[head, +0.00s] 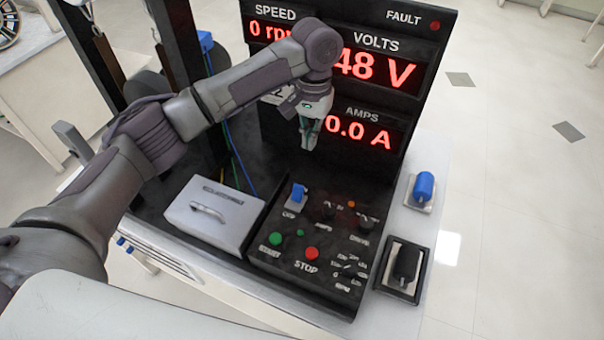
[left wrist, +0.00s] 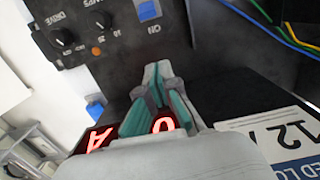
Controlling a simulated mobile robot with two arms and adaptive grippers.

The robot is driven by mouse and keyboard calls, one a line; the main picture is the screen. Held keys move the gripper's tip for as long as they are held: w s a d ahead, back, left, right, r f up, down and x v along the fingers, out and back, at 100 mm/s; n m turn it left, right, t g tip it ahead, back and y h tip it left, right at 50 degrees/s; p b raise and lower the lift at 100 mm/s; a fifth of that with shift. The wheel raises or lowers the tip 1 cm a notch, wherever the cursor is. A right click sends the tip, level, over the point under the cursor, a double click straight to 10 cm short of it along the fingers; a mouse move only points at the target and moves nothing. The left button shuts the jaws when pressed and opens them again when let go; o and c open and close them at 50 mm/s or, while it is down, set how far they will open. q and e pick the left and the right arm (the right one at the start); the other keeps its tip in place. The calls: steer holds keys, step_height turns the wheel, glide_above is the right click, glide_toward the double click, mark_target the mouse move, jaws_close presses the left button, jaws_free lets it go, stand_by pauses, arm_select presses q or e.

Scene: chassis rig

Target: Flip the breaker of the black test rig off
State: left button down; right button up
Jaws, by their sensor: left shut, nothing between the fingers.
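The black test rig has a black control panel (head: 317,232) with a blue breaker switch (head: 298,192) at its upper left. The blue switch also shows in the left wrist view (left wrist: 148,10), cut by the top edge, beside a label that seems to read ON. My left gripper (head: 307,136) is shut and empty in front of the rig's display board (head: 345,95), above and behind the blue switch, apart from it. Its teal-lined fingers (left wrist: 160,88) are together in the left wrist view. The display reads 0 rpm, 48 V and 0.0 A. My right gripper is not in view.
The panel also has a green button (head: 275,239), a red STOP button (head: 312,253) and several knobs. A grey box (head: 215,212) with a handle is left of it. A blue-handled part (head: 423,187) and a black lever (head: 405,262) are right. Wires run behind the box.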

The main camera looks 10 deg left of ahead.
mark_target(298, 193)
arm_select(q)
steer(key=s+f+p, duration=0.1)
steer(key=f, duration=0.2)
steer(key=s+f+p, duration=0.1)
steer(key=f, duration=0.1)
steer(key=s+a+f+p, duration=0.1)
steer(key=f, duration=0.2)
steer(key=shift+s+f+p, duration=0.2)
steer(key=shift+f+p, duration=0.1)
steer(key=shift+p, duration=0.1)
steer(key=shift+s+r, duration=0.1)
steer(key=shift+s, duration=0.3)
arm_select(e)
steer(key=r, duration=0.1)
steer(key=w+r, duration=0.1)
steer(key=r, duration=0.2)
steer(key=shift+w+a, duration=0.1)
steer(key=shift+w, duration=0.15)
arm_select(q)
steer(key=shift+w, duration=0.1)
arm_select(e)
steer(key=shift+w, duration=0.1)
